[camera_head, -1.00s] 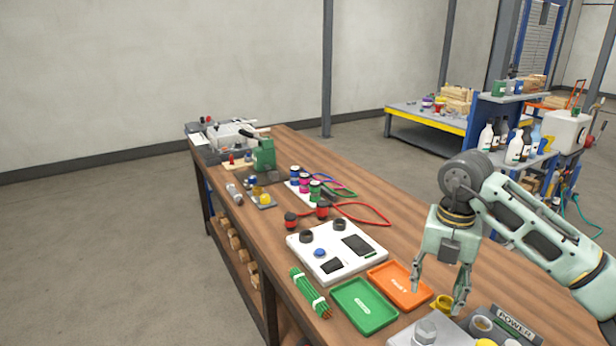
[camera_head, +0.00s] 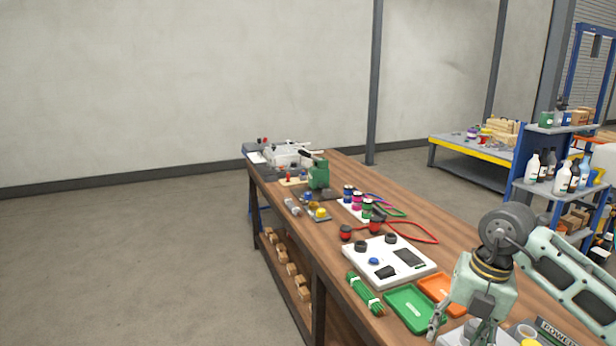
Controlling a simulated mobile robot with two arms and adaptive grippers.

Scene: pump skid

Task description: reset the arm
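My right arm comes in from the right edge. Its gripper (camera_head: 462,335) hangs downward over the near right end of the wooden workbench (camera_head: 330,262), right of the green tray (camera_head: 413,309) and in front of the orange tray (camera_head: 443,290). One finger shows at the left. The tips are partly cut off at the bottom edge, and I see nothing held. My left arm and gripper are not in view.
A white panel (camera_head: 400,277), a green bundle (camera_head: 363,294), red cables (camera_head: 418,228) and a green press (camera_head: 317,175) stand along the bench. A blue shelf (camera_head: 520,165) with bottles is at right. Floor at left is clear.

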